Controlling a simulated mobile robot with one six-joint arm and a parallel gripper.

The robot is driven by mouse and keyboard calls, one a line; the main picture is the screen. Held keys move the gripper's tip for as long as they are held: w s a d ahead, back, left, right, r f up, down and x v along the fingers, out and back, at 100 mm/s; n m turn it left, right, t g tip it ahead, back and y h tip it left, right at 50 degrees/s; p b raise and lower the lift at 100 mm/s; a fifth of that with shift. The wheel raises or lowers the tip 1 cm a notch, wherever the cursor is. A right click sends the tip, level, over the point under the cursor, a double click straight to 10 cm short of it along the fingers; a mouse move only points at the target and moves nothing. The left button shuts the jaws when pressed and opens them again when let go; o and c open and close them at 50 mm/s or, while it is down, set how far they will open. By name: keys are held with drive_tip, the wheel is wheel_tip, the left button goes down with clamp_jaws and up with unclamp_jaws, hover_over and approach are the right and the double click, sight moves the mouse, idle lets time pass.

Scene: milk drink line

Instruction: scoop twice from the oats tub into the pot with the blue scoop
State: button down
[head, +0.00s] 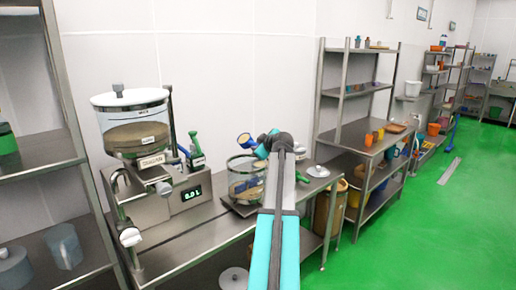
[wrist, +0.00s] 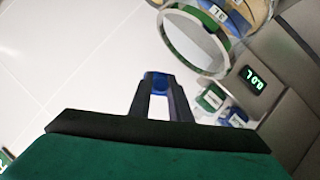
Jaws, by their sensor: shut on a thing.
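My gripper (head: 270,143) is at the end of my outstretched arm, above the bench, and is shut on the blue scoop (head: 245,140). A clear glass pot (head: 240,184) stands on the bench, just below and left of my gripper, partly hidden by my arm. Something tan is low in it. I cannot tell for certain which container is the oats tub.
A large clear dispenser (head: 137,122) stands on the left with a display (head: 192,193). A green-handled tool (head: 196,150) is beside it. A pale lid (head: 318,171) lies right of my arm. Bins (head: 327,212) stand below the bench. Steel shelves (head: 350,95) flank the right side; green floor is open beyond.

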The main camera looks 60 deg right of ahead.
drive_tip(key=shift+a+f+n+h+b, duration=0.15)
drive_tip(key=shift+f+n+h+b, duration=0.3)
drive_tip(key=shift+b, duration=0.5)
drive_tip(key=shift+f+n+h+b, duration=0.3)
drive_tip(key=shift+n+h+b, duration=0.75)
drive_tip(key=shift+b, duration=2.85)
drive_tip(key=shift+f+n+h+b, duration=0.25)
drive_tip(key=shift+n+h+b, duration=0.85)
drive_tip(key=shift+b, duration=4.1)
drive_tip(key=shift+f+n+t+h+b, duration=0.25)
drive_tip(key=shift+n+b, duration=0.65)
drive_tip(key=shift+b, duration=1.9)
drive_tip(key=shift+f+n+t+h+b, duration=0.1)
drive_tip(key=shift+n+t+b, duration=0.55)
drive_tip(key=shift+b, duration=2.1)
